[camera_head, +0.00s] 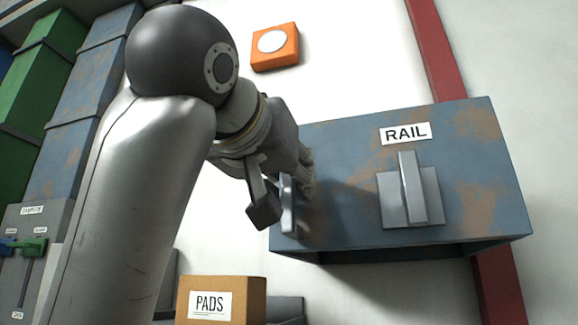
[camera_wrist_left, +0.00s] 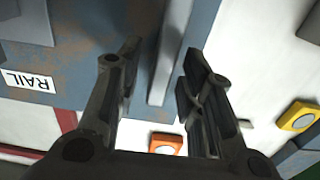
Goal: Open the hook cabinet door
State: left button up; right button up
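A blue, rust-patched wall cabinet (camera_head: 345,150) bears the label RAIL; no hook label is readable. A pale grey upright bar handle (camera_head: 288,206) is at its left end. It also shows in the wrist view (camera_wrist_left: 170,50), between the fingers of my left gripper (camera_wrist_left: 161,58). In the head view my left gripper (camera_head: 280,195) is at this handle, with one dark finger on its left. The fingers are open, with visible gaps beside the bar; contact cannot be told. My left forearm and hand hide part of the cabinet's left end. My right gripper is out of view.
A grey plate with an upright bar (camera_head: 410,190) sits under the RAIL label (camera_head: 405,133). An orange box with a white disc (camera_head: 275,47) is on the wall above. A PADS carton (camera_head: 252,300) stands below. A red post (camera_head: 440,55) runs behind the cabinet.

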pick_arm(q)
jog(key=shift+w+d, duration=0.1)
jog(key=shift+w, duration=0.15)
jog(key=shift+c, duration=0.4)
grip_shut()
jog(key=shift+w, duration=0.1)
